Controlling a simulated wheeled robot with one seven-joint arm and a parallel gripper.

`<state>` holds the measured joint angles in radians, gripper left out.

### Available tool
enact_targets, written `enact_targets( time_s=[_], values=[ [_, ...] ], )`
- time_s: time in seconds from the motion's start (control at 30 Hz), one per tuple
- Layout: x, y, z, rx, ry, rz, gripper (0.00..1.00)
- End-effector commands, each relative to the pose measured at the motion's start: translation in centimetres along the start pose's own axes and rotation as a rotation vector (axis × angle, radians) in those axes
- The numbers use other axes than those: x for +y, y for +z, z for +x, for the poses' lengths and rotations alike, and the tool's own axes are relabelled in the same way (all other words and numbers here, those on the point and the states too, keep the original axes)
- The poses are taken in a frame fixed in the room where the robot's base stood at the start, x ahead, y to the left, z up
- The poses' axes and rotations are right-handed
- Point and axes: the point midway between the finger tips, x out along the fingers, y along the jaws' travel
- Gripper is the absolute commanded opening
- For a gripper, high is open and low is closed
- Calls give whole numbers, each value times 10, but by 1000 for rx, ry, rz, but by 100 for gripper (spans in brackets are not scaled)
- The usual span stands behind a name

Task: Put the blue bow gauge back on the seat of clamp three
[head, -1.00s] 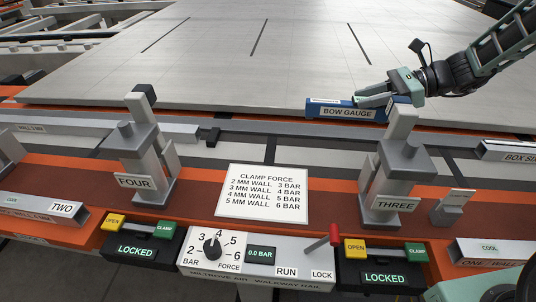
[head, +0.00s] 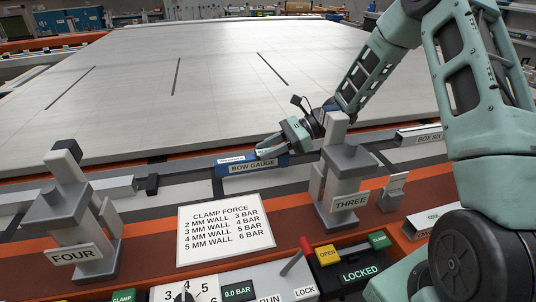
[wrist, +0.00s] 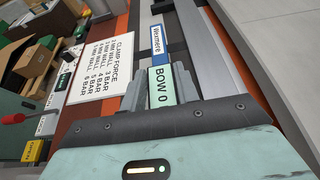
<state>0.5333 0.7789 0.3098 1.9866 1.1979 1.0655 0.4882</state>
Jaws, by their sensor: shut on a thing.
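In the wrist view the gauge (wrist: 158,45) extends ahead of my gripper (wrist: 155,92), with a pale "BOW 0" label near the fingers. Clamp three (head: 347,165) is a grey upright clamp on the orange rail, with a "THREE" plate. The gauge appears raised and apart from it. I cannot clearly tell its seat.
Clamp four (head: 72,220) stands at left. The clamp force card (head: 222,231) lies between the clamps. A small labelled grey stand (head: 392,192) is right of clamp three. A red lever (head: 297,255) and a "LOCKED" box (head: 360,272) are in front. The large pale panel (head: 200,85) is clear.

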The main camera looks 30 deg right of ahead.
Motion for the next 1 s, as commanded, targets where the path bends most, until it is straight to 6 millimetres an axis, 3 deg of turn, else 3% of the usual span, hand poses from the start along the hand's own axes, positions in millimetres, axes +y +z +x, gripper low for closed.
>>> enact_targets(
  time_s=[0.1,0.47,0.5,0.57,0.9,1.0],
  values=[
    [0,-13,6,-2,1,2,0],
    [0,-17,7,-2,0,1,0],
    [0,-17,7,-1,0,1,36],
    [0,-17,7,0,0,1,52],
    [0,-14,6,0,0,0,52],
    [-1,-14,-4,1,-3,0,52]
  ],
)
